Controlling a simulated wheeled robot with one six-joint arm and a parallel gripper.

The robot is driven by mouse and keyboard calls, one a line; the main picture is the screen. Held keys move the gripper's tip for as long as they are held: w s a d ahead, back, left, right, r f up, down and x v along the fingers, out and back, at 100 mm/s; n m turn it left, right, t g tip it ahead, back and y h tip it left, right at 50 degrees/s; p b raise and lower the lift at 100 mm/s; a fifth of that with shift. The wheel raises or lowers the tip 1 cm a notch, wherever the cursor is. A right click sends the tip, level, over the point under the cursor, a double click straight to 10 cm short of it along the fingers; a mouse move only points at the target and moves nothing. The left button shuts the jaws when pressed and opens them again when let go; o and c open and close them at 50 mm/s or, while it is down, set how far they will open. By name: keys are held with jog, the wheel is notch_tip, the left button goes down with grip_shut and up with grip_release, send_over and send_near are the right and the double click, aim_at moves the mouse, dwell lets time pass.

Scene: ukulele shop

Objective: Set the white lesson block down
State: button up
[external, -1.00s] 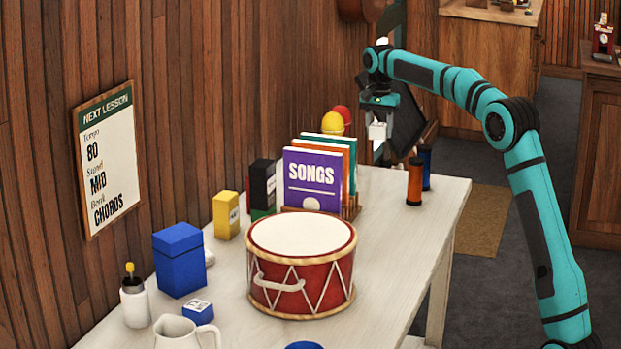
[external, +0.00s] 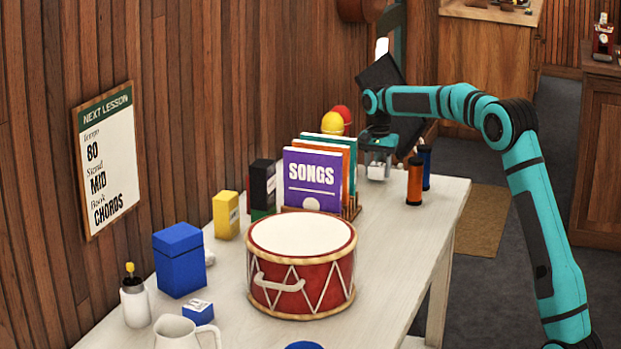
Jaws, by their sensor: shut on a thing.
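My gripper (external: 377,163) is over the far end of the white table (external: 412,237), pointing down. It is shut on the white lesson block (external: 376,173), whose lower part shows below the fingers. The block is low, at or just above the tabletop; I cannot tell whether it touches. It is to the right of the song books (external: 313,180) and to the left of an orange-and-black cylinder (external: 415,182).
A dark blue cylinder (external: 425,163) stands behind the orange one. Red (external: 341,115) and yellow (external: 332,124) round tops show behind the books. A red drum (external: 302,282) stands nearer the camera. The table's right strip is clear. A lesson board (external: 107,160) hangs on the wall.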

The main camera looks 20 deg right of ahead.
aim_at(378, 165)
jog(key=shift+f, duration=0.45)
jog(key=shift+f, duration=0.1)
jog(key=o, duration=1)
notch_tip(378, 165, up, 12)
